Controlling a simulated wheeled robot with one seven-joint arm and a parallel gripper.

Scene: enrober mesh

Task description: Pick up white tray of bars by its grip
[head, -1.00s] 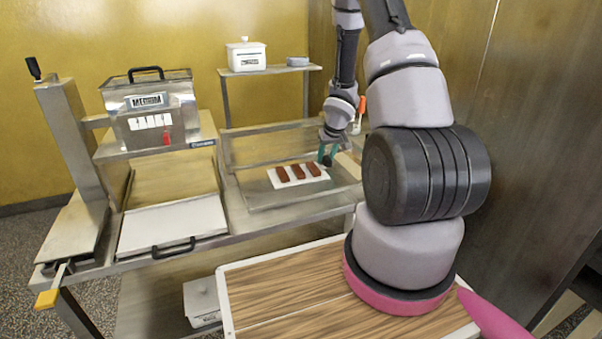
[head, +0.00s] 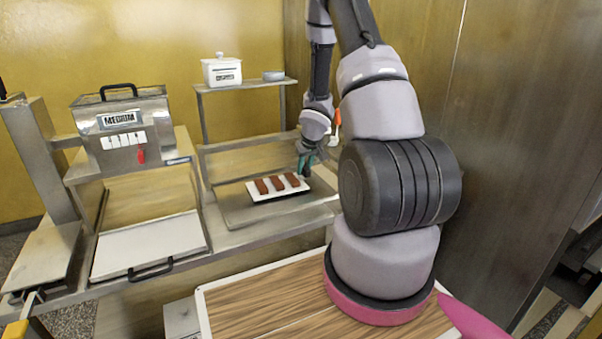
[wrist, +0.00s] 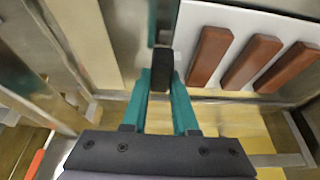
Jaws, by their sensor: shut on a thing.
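The white tray (head: 262,196) carries three brown bars (head: 278,184) side by side. It appears raised a little over the metal pan (head: 235,214), with a dark shadow beneath it. My gripper (head: 305,167) is at the tray's right end. In the wrist view the teal fingers of my gripper (wrist: 162,85) are shut on a black grip (wrist: 163,66) beside the white tray (wrist: 228,50). The bars (wrist: 252,62) lie flat on it. The join between grip and tray is partly hidden.
A metal machine (head: 125,130) with a "MEDIUM" label stands at left, with a flat handled tray (head: 150,245) before it. A shelf (head: 246,84) behind holds a white lidded box (head: 221,71). A wood-topped surface (head: 255,300) is in front. A metal wall (head: 510,130) closes the right side.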

